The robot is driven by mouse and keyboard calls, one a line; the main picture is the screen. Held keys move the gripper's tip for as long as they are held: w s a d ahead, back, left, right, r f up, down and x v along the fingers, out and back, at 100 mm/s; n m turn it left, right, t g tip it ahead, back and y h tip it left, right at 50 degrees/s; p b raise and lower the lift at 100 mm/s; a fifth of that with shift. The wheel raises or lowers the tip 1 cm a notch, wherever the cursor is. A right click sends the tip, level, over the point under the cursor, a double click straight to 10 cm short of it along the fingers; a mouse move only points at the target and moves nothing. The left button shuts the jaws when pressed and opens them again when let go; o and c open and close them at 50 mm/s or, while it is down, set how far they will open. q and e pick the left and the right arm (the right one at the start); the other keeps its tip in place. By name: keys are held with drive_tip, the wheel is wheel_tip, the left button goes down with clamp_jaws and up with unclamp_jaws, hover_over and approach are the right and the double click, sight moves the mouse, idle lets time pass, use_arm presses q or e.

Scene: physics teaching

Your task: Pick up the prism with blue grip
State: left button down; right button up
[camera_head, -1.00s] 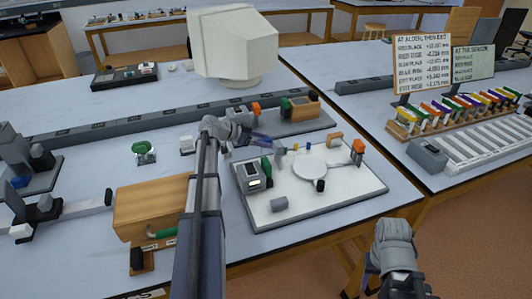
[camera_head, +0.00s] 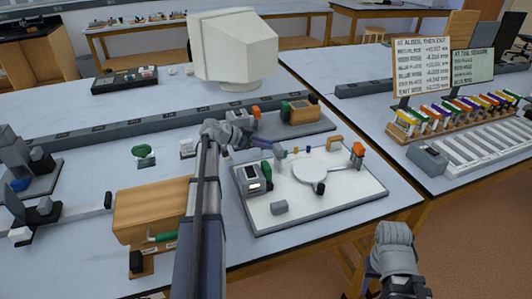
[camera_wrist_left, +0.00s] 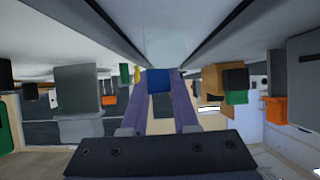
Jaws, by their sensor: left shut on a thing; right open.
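My left gripper (camera_head: 268,146) reaches over the white optics board (camera_head: 262,212) from the left. In the left wrist view its two purple fingers are shut on the blue grip (camera_wrist_left: 160,82). The pale, see-through prism (camera_wrist_left: 166,45) shows just beyond that grip, between the fingers. In the head view the prism is too small and covered to make out. My right gripper (camera_head: 394,245) is at the lower right, off the table's front edge, open and apart from the objects.
The board carries a round pale disc (camera_head: 309,171), a grey meter box (camera_head: 252,179) and an orange-topped post (camera_head: 357,154). A wooden box (camera_head: 150,208) stands left of my left arm. A white monitor (camera_head: 233,47) is behind. Table is clear in front of the board.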

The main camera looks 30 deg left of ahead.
idle(0.3)
use_arm(q)
wheel_tip(320, 180, up, 10)
drive_tip(key=p, duration=1)
drive_tip(key=shift+r, duration=0.2)
